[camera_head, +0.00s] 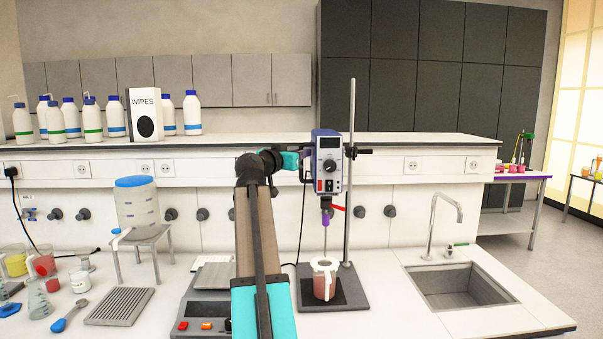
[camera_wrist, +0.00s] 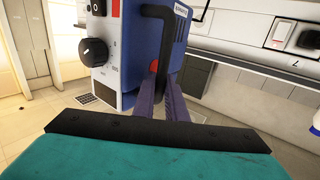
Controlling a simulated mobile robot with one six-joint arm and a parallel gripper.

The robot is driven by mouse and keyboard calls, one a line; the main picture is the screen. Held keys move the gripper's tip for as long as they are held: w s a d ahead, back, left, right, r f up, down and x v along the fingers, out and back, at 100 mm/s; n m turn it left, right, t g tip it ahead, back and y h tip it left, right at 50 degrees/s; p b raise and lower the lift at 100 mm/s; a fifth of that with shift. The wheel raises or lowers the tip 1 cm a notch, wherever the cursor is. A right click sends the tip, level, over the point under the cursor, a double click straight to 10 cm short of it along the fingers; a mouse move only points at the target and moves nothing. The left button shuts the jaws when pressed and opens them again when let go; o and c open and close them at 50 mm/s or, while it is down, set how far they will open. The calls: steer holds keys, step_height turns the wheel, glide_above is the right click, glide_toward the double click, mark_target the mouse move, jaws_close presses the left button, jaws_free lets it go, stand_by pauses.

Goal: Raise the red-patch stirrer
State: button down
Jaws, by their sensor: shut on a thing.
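The red-patch stirrer (camera_head: 327,163) is a blue and white motor head with a dial and a small red patch low on its front. It is mounted on an upright rod (camera_head: 351,110). Its thin shaft points down into a beaker of red liquid (camera_head: 324,284). My gripper (camera_head: 305,158) reaches its left side in the head view. In the wrist view, the purple fingers of my gripper (camera_wrist: 166,100) are shut on the black handle (camera_wrist: 155,18) of the stirrer (camera_wrist: 184,42). My arm hides part of the bench in the head view.
The stand's dark base (camera_head: 348,296) sits on the bench between a balance (camera_head: 200,312) and a sink (camera_head: 456,286) with a tap (camera_head: 434,222). A raised shelf (camera_head: 240,143) runs behind. A red-handled part (camera_head: 338,208) sits beside the shaft.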

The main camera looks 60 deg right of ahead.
steer(key=shift+r, duration=1.95)
steer(key=c, duration=2.1)
jaws_free()
steer(key=shift+f, duration=0.2)
steer(key=a+b, duration=0.2)
steer(key=a, duration=0.5)
steer(key=a+b, duration=0.2)
steer(key=a, duration=0.5)
steer(key=shift+w, duration=0.2)
